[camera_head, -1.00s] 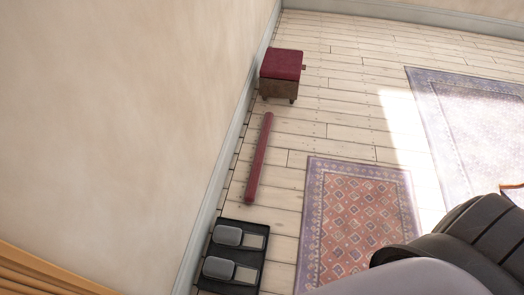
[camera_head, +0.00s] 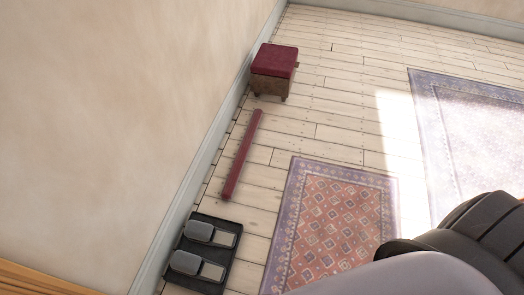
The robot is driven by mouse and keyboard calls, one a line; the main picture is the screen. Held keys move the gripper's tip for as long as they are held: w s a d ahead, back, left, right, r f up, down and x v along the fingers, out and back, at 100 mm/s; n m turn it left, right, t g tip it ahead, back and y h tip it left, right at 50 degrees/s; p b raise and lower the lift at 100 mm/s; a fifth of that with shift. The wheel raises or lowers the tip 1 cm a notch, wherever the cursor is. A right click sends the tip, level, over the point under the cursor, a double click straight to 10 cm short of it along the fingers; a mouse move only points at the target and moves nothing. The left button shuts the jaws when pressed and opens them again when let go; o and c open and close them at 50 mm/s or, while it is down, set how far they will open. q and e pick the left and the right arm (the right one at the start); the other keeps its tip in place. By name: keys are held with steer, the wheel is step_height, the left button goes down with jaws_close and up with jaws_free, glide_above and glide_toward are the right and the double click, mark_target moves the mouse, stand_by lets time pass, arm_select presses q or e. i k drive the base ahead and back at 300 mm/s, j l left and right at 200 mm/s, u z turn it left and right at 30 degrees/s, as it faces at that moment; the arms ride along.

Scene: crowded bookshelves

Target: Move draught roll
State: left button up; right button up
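The draught roll (camera_head: 243,154) is a long, thin dark red roll. It lies on the wooden floor near the wall, between a red-topped stool and a black tray. No gripper shows in the head view. A dark, rounded shape with a grey part in front fills the lower right corner, and it is far from the roll.
The stool (camera_head: 274,69) stands by the wall beyond the roll. The black tray (camera_head: 232,252) holding grey slippers (camera_head: 198,263) lies nearer. A patterned red rug (camera_head: 338,222) lies to the right, a larger rug (camera_head: 470,125) beyond it. Bare floor (camera_head: 335,120) lies between.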

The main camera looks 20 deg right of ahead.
mark_target(228, 190)
steer(key=i+l+u, duration=0.2)
steer(key=l, duration=0.45)
steer(key=l+u, duration=0.15)
steer(key=l, duration=0.55)
steer(key=i+l+u, duration=0.2)
steer(key=l, duration=0.5)
steer(key=k, duration=0.1)
